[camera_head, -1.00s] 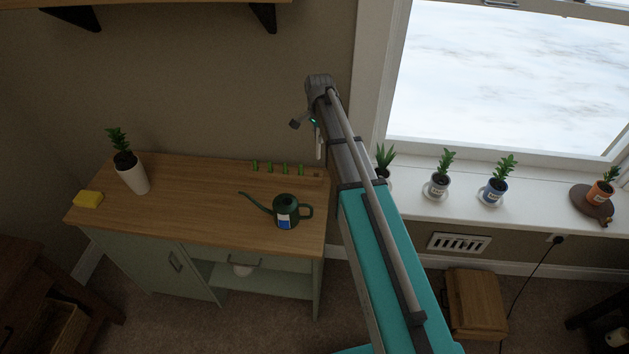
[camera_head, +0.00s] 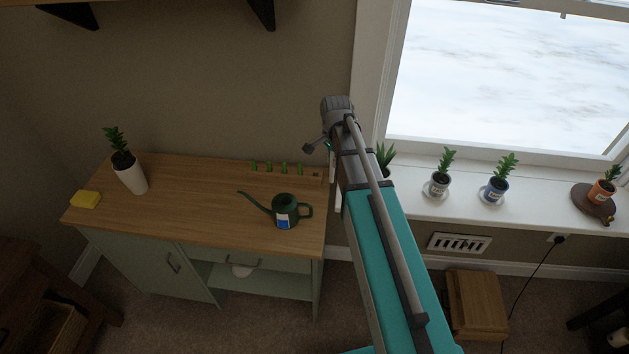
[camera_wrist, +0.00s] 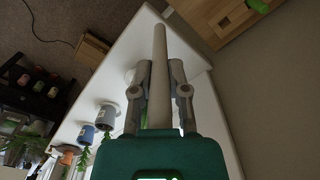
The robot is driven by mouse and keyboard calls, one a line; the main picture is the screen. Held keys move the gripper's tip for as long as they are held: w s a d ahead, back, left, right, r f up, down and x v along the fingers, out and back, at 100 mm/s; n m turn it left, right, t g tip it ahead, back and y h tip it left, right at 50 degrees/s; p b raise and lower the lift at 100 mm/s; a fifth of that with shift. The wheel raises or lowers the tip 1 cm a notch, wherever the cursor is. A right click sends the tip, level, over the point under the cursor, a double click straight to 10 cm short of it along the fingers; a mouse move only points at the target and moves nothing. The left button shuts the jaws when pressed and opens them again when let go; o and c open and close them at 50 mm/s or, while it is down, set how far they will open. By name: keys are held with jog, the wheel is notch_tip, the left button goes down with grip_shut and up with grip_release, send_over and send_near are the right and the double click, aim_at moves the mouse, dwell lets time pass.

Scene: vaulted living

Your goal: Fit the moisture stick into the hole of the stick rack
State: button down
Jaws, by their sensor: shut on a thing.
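The moisture stick (camera_wrist: 160,60) is a plain pale grey rod in the wrist view. My gripper (camera_wrist: 160,88) is shut on it, with one finger on each side, and the rod sticks out well past the fingertips. In the head view my gripper (camera_head: 328,148) is near the right end of the cabinet top, partly hidden by my arm. The stick rack (camera_head: 312,177) is a low wooden strip along the back edge of the cabinet top. Several green-topped sticks stand in it, and its right end looks bare.
A green watering can (camera_head: 286,212) stands in front of the rack. A white potted plant (camera_head: 132,178) and a yellow sponge (camera_head: 86,200) are at the left of the cabinet top (camera_head: 200,210). Potted plants line the white windowsill (camera_head: 415,200) to the right.

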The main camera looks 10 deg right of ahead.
jog(key=w+a+f+b, duration=0.2)
jog(key=w+f+b, duration=0.7)
jog(key=w, duration=0.4)
jog(key=shift+a, duration=0.15)
dwell(0.4)
jog(key=shift+w+a+f+b, duration=0.1)
jog(key=shift+w+f+b, duration=0.1)
jog(key=shift+f+b, duration=0.85)
jog(key=shift+w+f+b, duration=0.2)
jog(key=shift+f+b, duration=0.75)
jog(key=shift+b, duration=0.05)
jog(key=shift+f, duration=0.2)
jog(key=c, duration=0.6)
grip_release()
jog(key=shift+r, duration=0.1)
jog(key=shift+c, duration=0.2)
